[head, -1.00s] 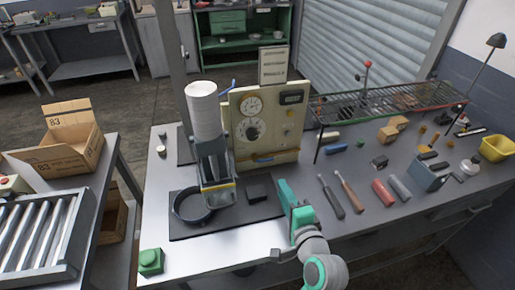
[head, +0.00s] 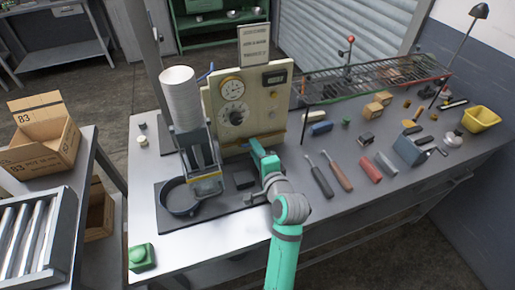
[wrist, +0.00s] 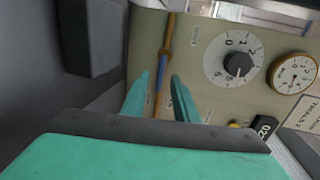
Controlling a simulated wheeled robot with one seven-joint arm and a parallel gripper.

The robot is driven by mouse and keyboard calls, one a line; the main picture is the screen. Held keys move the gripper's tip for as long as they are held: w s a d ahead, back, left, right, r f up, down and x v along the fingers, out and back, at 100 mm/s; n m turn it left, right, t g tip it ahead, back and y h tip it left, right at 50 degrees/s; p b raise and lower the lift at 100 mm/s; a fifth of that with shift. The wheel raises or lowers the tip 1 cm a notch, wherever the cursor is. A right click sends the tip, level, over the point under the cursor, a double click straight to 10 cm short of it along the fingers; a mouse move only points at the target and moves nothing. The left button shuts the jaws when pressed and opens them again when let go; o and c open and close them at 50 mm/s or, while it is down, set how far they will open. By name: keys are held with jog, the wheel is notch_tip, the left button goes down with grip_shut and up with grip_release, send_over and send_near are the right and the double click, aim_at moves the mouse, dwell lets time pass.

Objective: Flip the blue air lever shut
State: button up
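The blue air lever (wrist: 162,68) lies along a brass pipe (wrist: 168,40) low on the cream control panel (head: 233,108). In the wrist view it sits between and just beyond my teal fingertips. My gripper (wrist: 160,88) points at the panel with its fingers apart and nothing held between them. I cannot tell whether either finger touches the lever. In the head view my gripper (head: 257,147) is at the panel's lower edge and hides most of the lever.
The panel carries a dial knob (wrist: 238,65) and a gauge (wrist: 295,73). A white stack (head: 181,98) in a holder stands over a dark pan (head: 180,199) at left. Screwdrivers (head: 319,176) lie at right.

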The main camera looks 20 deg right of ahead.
jog(key=shift+w+d+f, duration=0.1)
jog(key=shift+w+d, duration=0.3)
jog(key=shift+w, duration=0.05)
